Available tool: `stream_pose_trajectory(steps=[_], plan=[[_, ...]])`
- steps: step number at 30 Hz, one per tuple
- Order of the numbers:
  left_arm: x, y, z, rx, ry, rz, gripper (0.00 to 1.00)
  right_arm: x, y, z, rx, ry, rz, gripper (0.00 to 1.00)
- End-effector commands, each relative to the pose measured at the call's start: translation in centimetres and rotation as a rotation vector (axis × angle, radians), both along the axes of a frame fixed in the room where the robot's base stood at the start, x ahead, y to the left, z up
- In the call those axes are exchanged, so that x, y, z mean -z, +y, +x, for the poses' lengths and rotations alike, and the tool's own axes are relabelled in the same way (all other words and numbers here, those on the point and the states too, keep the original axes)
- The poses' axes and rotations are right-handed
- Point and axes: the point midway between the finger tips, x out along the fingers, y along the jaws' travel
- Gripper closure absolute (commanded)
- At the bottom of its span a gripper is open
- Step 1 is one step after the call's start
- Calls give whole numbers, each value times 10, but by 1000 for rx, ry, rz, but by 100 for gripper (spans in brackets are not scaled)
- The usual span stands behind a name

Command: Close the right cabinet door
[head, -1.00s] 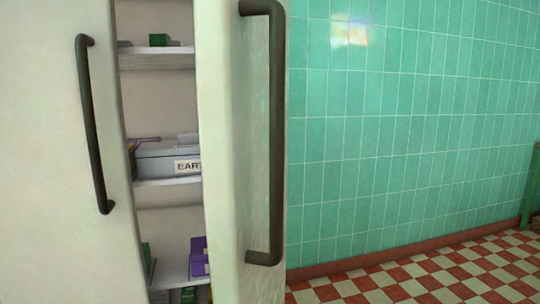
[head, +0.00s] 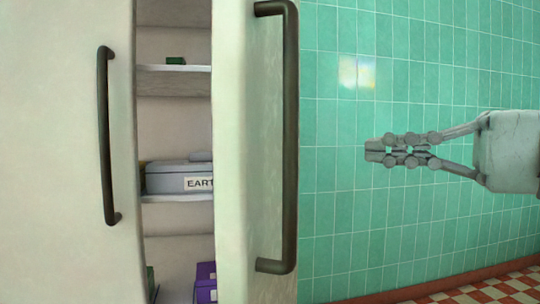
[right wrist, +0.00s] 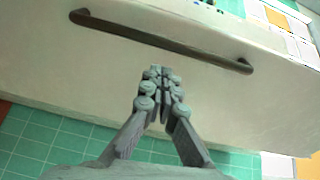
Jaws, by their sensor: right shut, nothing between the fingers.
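The right cabinet door (head: 232,150) stands ajar, with a dark vertical handle (head: 290,140) on its outer face. The left cabinet door (head: 60,150) is at the left with its own dark handle (head: 105,135). A gap between the doors shows the shelves. My right gripper (head: 372,150) is shut and empty, to the right of the right door in the head view, in front of the tiled wall. In the right wrist view, the closed fingertips (right wrist: 160,72) point at the door face (right wrist: 60,80), just below its handle (right wrist: 165,42). I cannot tell whether they touch. My left gripper is not in view.
Inside the cabinet are a grey box labelled EART (head: 175,178), a purple box (head: 205,282) and a small green item (head: 176,61) on shelves. Green tiled wall (head: 400,230) and a red-and-white checkered floor (head: 490,288) lie to the right, with clear room there.

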Motion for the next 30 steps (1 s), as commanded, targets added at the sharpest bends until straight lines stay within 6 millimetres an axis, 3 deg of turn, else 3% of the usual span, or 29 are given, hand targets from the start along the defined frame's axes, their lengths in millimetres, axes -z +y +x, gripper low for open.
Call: stream_pose_trajectory(steps=[1, 3, 7, 11, 24, 30], plan=[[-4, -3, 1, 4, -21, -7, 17, -15, 1, -19, -34, 10, 16, 100], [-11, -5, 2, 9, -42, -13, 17, -29, 2, -37, -73, 35, 37, 100], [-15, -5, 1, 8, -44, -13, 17, -39, 7, -49, -104, 55, 50, 100], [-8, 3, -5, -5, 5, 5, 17, -40, 22, -46, -107, 57, 52, 100], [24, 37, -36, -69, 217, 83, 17, -40, 109, -22, -107, 55, 51, 100], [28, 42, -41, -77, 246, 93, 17, -39, 132, -15, -103, 54, 52, 100]])
